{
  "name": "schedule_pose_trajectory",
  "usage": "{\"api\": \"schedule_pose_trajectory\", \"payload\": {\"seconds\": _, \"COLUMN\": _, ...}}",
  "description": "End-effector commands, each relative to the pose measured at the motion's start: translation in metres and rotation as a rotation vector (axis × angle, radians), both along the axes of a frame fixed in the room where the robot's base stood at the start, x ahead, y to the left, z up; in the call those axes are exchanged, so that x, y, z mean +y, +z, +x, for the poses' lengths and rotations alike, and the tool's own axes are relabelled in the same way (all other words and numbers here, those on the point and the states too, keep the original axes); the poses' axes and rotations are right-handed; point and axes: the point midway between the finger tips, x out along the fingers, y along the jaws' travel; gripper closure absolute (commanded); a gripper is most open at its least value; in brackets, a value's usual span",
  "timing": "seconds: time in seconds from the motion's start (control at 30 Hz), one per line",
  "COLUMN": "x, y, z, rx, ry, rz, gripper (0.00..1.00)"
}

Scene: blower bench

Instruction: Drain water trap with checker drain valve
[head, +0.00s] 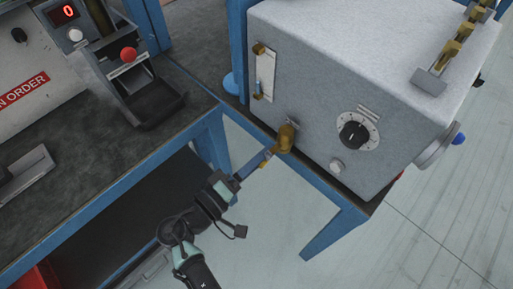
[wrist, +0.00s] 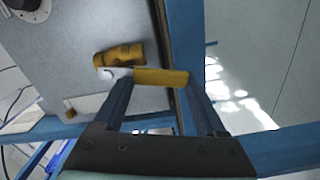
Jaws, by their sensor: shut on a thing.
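The drain valve is a brass body (head: 286,138) low on the front of the grey checker box (head: 310,85). In the wrist view the brass body (wrist: 120,57) has a silvery stem and a yellow lever (wrist: 162,77) pointing right, out past the box edge. My gripper (head: 264,159) reaches the valve from the lower left. In the wrist view my gripper (wrist: 158,84) has its two fingers on either side of the lever, shut on it. A sight tube (head: 265,73) with brass fittings, perhaps the water trap, is on the box's front left; its water level is unclear.
A dial (head: 354,135) and a small knob (head: 337,166) are on the box front. The blue bench frame (head: 325,190) runs just below the valve. Open floor (head: 420,240) lies at lower right.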

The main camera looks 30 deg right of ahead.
Motion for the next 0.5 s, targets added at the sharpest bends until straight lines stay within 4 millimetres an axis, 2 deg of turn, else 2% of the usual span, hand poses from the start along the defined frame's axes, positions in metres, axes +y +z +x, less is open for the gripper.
{"api": "schedule_pose_trajectory", "payload": {"seconds": 0.5, "x": -0.0017, "y": -0.0035, "z": -0.0062, "rx": 0.113, "ry": 0.001, "rz": -0.039, "gripper": 1.00}}
